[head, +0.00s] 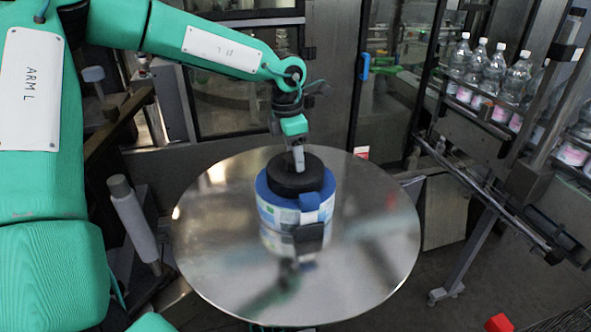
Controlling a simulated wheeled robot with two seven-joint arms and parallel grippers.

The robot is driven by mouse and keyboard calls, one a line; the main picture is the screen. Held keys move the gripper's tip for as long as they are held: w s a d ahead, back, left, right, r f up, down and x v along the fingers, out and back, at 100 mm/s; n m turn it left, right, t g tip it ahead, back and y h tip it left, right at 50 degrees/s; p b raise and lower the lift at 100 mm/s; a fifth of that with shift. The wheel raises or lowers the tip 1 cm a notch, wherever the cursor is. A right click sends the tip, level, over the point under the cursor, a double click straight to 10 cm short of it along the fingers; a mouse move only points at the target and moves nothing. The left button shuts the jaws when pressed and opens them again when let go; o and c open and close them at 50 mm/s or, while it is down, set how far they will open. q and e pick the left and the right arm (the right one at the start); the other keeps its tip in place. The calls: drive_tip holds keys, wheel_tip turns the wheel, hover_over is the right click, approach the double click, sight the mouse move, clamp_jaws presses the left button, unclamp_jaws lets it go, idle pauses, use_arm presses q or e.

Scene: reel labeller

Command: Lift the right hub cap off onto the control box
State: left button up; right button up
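A black hub cap (287,184) sits on top of a blue and white label reel (270,212), which stands on a round shiny metal disc (210,245). It is the only hub cap I can make out. My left gripper (298,160) points down from above, with its fingertips at the top of the cap. Whether the fingers are closed on the cap's knob or just around it cannot be told, as the fingers hide that spot. My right gripper is not in view. I cannot make out a control box for certain.
A blue block (311,201) sits at the reel's front right. A pale roller (134,220) stands left of the disc. Clear bottles with pink labels (492,75) line a conveyor at the right. Glass-panelled machine doors (235,100) stand behind. Much of the disc around the reel is bare.

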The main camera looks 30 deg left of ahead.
use_arm(q)
drive_tip(key=c, duration=0.5)
drive_tip(key=shift+w+a+r+b, duration=0.1)
drive_tip(key=shift+r+b, duration=0.2)
drive_tip(key=shift+r, duration=0.3)
wheel_tip(320, 180, up, 26)
drive_tip(key=p, duration=0.2)
idle(0.4)
drive_tip(key=shift+f, duration=0.1)
